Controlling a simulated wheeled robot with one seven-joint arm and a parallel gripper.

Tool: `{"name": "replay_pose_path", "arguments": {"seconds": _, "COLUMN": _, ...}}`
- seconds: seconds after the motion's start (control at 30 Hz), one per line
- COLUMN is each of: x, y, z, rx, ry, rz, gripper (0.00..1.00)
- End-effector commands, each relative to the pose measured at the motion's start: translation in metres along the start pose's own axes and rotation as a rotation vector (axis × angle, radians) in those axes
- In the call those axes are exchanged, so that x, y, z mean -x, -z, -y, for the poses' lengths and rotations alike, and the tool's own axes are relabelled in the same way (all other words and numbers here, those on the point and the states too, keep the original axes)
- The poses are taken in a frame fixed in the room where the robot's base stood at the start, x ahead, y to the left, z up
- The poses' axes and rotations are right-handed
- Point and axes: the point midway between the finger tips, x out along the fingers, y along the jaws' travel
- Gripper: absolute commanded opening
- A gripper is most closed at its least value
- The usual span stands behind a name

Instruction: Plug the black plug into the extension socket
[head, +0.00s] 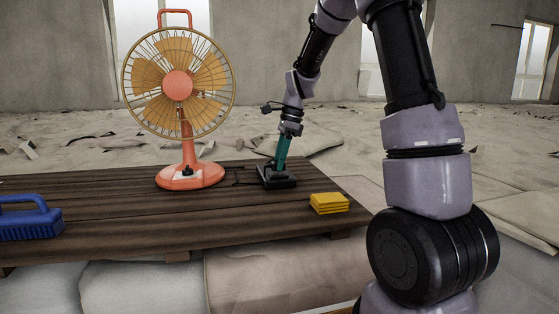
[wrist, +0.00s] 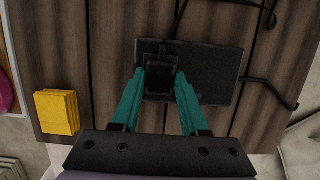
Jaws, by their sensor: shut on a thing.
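The extension socket (head: 290,183) is a flat black block on the wooden table in the head view. It also shows in the wrist view (wrist: 215,75) as a dark rectangle. My gripper (head: 278,167) points down over the socket with its teal fingers. In the wrist view, my gripper (wrist: 160,77) has its two fingers on either side of the black plug (wrist: 158,82), shut on it. The plug sits over the left part of the socket. A dark cord runs from it toward the top. Whether the plug is seated or just above the socket cannot be told.
An orange fan (head: 178,85) stands on the table (head: 120,215) left of the socket. A yellow stack (head: 329,203) lies near the right front edge, and a blue brush (head: 28,220) at far left. A dark cable (wrist: 270,85) runs around the socket's right side.

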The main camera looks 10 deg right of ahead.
Motion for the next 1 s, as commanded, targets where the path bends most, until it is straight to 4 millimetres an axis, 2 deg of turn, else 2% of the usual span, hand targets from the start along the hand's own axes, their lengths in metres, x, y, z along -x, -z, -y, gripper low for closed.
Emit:
{"name": "replay_pose_path", "arguments": {"seconds": 0.57, "x": -0.0002, "y": 0.0001, "z": 0.0000, "rx": 0.000, "ry": 0.000, "rz": 0.000, "gripper": 0.00}}
{"name": "replay_pose_path", "arguments": {"seconds": 1.0, "x": -0.0075, "y": 0.0020, "z": 0.0001, "rx": 0.000, "ry": 0.000, "rz": 0.001, "gripper": 0.00}}
